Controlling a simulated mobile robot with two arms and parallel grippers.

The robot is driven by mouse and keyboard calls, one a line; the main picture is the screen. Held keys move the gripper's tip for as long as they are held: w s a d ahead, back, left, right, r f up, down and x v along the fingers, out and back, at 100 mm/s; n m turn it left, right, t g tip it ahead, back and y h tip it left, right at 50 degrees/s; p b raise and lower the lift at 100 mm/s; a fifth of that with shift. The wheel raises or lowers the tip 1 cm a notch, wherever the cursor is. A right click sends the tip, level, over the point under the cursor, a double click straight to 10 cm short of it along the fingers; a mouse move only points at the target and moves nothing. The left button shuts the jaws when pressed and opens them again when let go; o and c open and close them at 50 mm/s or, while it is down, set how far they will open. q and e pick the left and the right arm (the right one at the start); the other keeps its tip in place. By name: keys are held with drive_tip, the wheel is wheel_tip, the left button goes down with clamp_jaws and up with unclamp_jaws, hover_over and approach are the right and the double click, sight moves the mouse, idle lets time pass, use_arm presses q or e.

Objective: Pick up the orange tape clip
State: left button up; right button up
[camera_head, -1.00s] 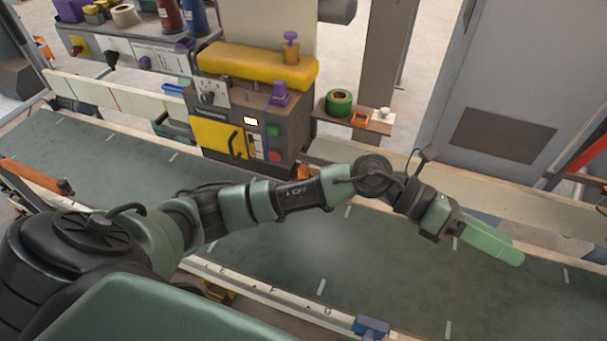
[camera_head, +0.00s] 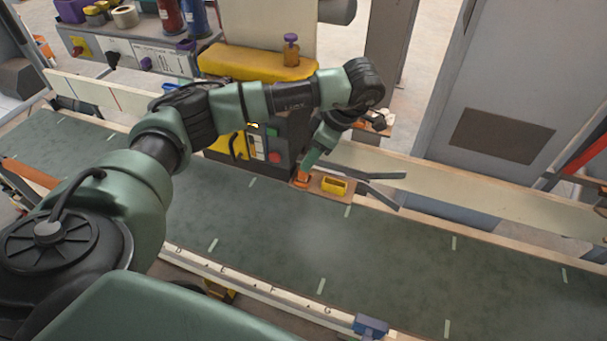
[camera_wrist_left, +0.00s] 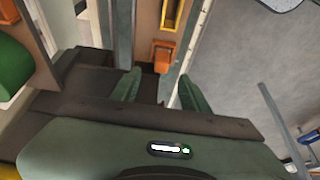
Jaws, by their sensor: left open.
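An orange piece (camera_head: 302,179), which looks like the orange tape clip, sits on a small ledge at the base of the machine, beside the belt. It also shows in the left wrist view (camera_wrist_left: 163,56), ahead of my fingers and between their lines. My left gripper (camera_head: 313,158) points down close above it in the head view, where my arm and wrist partly hide the fingers. In the left wrist view the two green fingers (camera_wrist_left: 160,78) are apart with nothing between them. My right gripper is not in view.
A yellow open bin (camera_head: 334,186) stands right beside the orange piece. The machine (camera_head: 275,145) rises directly behind, partly hidden by my arm. Grey rails (camera_head: 370,175) run right of the bin. The green belt (camera_head: 390,260) is clear in front.

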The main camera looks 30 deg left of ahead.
sight(303, 175)
use_arm(q)
drive_tip(key=p+x, duration=0.2)
drive_tip(key=x, duration=0.2)
drive_tip(key=shift+s+f+p, duration=0.1)
drive_tip(key=shift+p, duration=0.25)
drive_tip(key=shift+a+f, duration=0.1)
drive_tip(key=shift+f, duration=0.25)
clamp_jaws()
drive_tip(key=shift+r, duration=0.1)
